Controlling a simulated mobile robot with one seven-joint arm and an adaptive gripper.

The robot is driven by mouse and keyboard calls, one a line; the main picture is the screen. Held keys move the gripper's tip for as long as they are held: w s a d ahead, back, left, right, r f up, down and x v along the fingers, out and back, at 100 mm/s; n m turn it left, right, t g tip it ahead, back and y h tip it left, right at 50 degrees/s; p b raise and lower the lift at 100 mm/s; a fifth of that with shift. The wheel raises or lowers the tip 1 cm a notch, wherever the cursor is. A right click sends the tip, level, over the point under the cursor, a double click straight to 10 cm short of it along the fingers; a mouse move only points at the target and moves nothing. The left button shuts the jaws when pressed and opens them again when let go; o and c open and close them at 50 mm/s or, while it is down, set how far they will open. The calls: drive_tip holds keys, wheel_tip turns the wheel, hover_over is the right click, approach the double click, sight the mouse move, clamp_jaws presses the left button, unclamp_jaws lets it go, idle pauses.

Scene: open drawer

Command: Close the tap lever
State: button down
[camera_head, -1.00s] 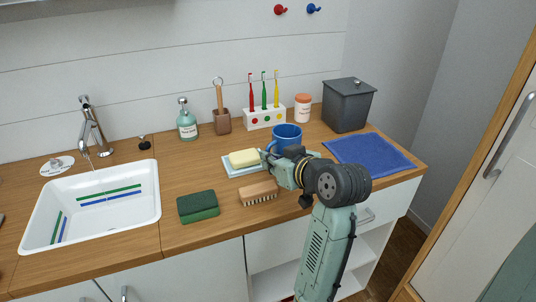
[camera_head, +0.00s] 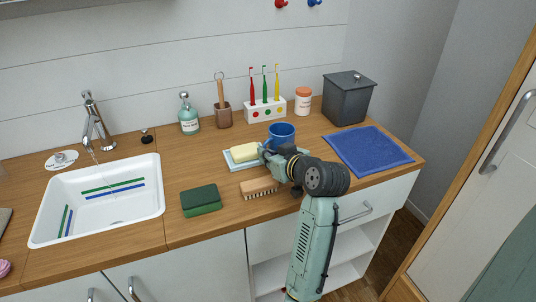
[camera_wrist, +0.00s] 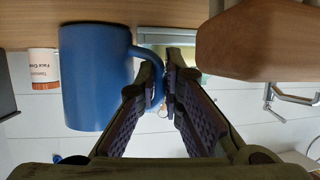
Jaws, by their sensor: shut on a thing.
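The chrome tap (camera_head: 98,128) stands behind the white sink, its lever (camera_head: 88,96) on top. A thin stream of water seems to fall from its spout. The tap also shows upside down at the right of the wrist view (camera_wrist: 292,96). My gripper (camera_wrist: 167,80) is shut on the handle of the blue mug (camera_wrist: 92,76), with its fingers on either side of the handle. In the head view the mug (camera_head: 281,132) is upright behind my gripper (camera_head: 266,152), well right of the tap. I cannot tell whether the mug touches the counter.
Between my gripper and the sink (camera_head: 152,208) lie a yellow soap on its dish (camera_head: 244,153), a wooden brush (camera_head: 260,187) and a green sponge (camera_head: 201,200). A soap bottle (camera_head: 189,120) and a brush holder (camera_head: 223,117) stand behind. A blue cloth (camera_head: 367,150) lies right.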

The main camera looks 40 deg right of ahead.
drive_tip(key=c, duration=1.7)
unclamp_jaws()
drive_tip(key=shift+f, duration=0.1)
drive_tip(key=shift+r, duration=0.25)
drive_tip(key=shift+s, duration=0.4)
drive_tip(key=b+v, duration=0.3)
drive_tip(key=v, duration=0.8)
drive_tip(key=shift+s+r, duration=0.1)
drive_tip(key=shift+s, duration=0.05)
